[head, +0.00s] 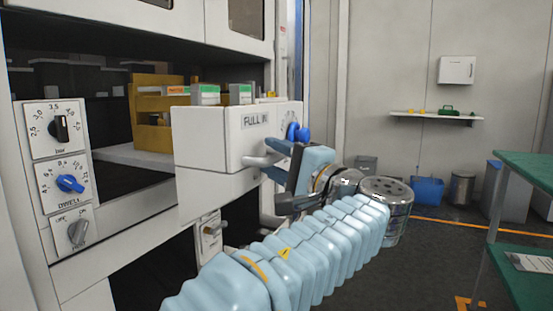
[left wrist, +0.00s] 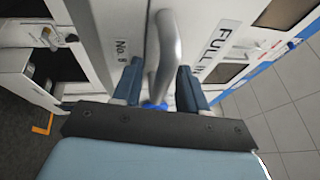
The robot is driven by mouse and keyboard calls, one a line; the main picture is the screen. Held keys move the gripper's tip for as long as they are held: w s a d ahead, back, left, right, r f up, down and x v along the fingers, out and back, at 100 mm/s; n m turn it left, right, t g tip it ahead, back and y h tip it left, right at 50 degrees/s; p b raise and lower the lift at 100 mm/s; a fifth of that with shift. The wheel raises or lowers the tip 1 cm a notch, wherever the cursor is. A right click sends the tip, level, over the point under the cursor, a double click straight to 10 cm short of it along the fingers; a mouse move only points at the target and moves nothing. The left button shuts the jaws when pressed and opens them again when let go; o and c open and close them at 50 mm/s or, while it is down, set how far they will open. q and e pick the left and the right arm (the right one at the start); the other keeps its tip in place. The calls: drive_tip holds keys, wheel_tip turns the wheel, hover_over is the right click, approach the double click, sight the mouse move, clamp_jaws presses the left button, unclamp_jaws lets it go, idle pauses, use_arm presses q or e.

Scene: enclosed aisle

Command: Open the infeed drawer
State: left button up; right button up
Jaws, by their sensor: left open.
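The white infeed drawer (head: 200,142) carries a "FULL IN" label and stands out from the front of the machine. A yellow rack and boxes with green labels show behind its front. Its grey bar handle (head: 251,161) also shows in the left wrist view (left wrist: 168,45). My left gripper (head: 271,161) is at the handle with its blue fingers apart. In the left wrist view the handle lies between the open fingers (left wrist: 158,87); I cannot tell whether either finger touches it. A blue knob (head: 303,135) is just beyond the gripper. My right gripper is out of view.
A control panel with dials (head: 59,128) is on the machine at left. A green-topped table (head: 530,170) stands at right. A blue bin (head: 428,190) and a wall shelf (head: 435,116) are at the back. Grey floor is clear between machine and table.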

use_arm(q)
drive_tip(key=b+v, duration=0.1)
drive_tip(key=v, duration=1.2)
drive_tip(key=shift+s+d, duration=0.2)
drive_tip(key=shift+d, duration=0.15)
drive_tip(key=shift+f, duration=0.2)
